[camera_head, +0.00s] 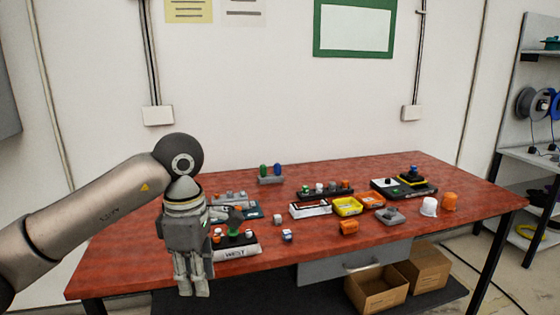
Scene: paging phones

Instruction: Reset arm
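My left gripper (194,288) hangs at the end of the grey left arm, pointing straight down in front of the table's left part. Its fingers are close together and look shut, with nothing visible between them. It hides part of the table and the left side of a small white-fronted unit (236,253) marked WEST, which has coloured knobs on top. I cannot tell how far the gripper is from that unit. My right gripper is not in view.
The red table (330,240) holds a yellow bin (347,206), an orange bin (373,200), a black device (404,189), a white cup (429,206) and an orange cup (449,201). Cardboard boxes (376,290) stand below. A shelf (530,158) is at right. The table's front right is clear.

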